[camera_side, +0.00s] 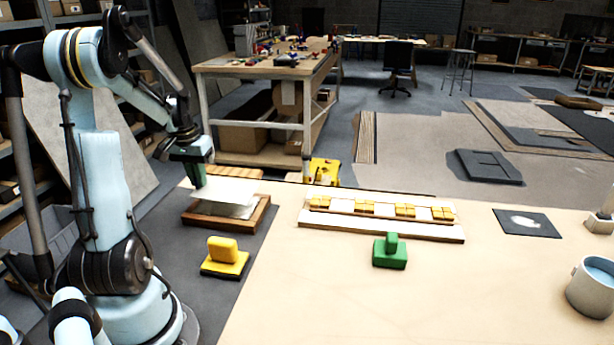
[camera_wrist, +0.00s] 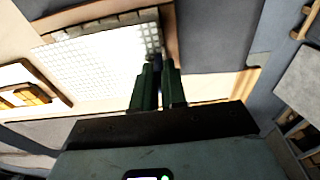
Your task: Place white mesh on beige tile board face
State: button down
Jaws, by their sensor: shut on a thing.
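My gripper (camera_side: 199,183) is shut on one edge of the white mesh (camera_side: 228,199), above the brown wooden tray (camera_side: 228,230) at the left of the side view. The mesh looks like a thin flat sheet, slightly tilted, over the tray; I cannot tell if part of it still touches the tray. In the wrist view, the mesh (camera_wrist: 95,62) shows a fine grid, with my gripper's fingers (camera_wrist: 158,70) at its edge. The beige tile board (camera_side: 380,228) lies on the table to the right, with a row of yellow and white tiles. Its end shows in the wrist view (camera_wrist: 48,76).
A yellow handled block (camera_side: 225,259) stands in front of the tray. A green handled block (camera_side: 390,254) stands before the board. A dark square with a white patch (camera_side: 526,222) and a metal mug (camera_side: 592,289) are at the right. The front table (camera_side: 330,300) is clear.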

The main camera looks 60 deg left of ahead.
jog(key=shift+f, duration=2.05)
jog(key=c, duration=1.2)
grip_release()
notch_tip(320, 180, up, 12)
jog(key=s, duration=0.1)
jog(key=w+d+m+t, duration=0.25)
jog(key=w+d, duration=0.25)
jog(key=d, duration=0.7)
jog(key=w+d+m+t, duration=0.1)
jog(key=w+d+m, duration=0.4)
jog(key=d, duration=1.1)
jog(key=d+f+m+t, duration=0.1)
jog(key=d, duration=0.3)
jog(key=d+f+t, duration=0.1)
jog(key=d, duration=0.2)
jog(key=shift+s+d+m+t+h, duration=0.15)
jog(key=shift+s+m+t+h, duration=0.1)
jog(key=shift+h, duration=0.15)
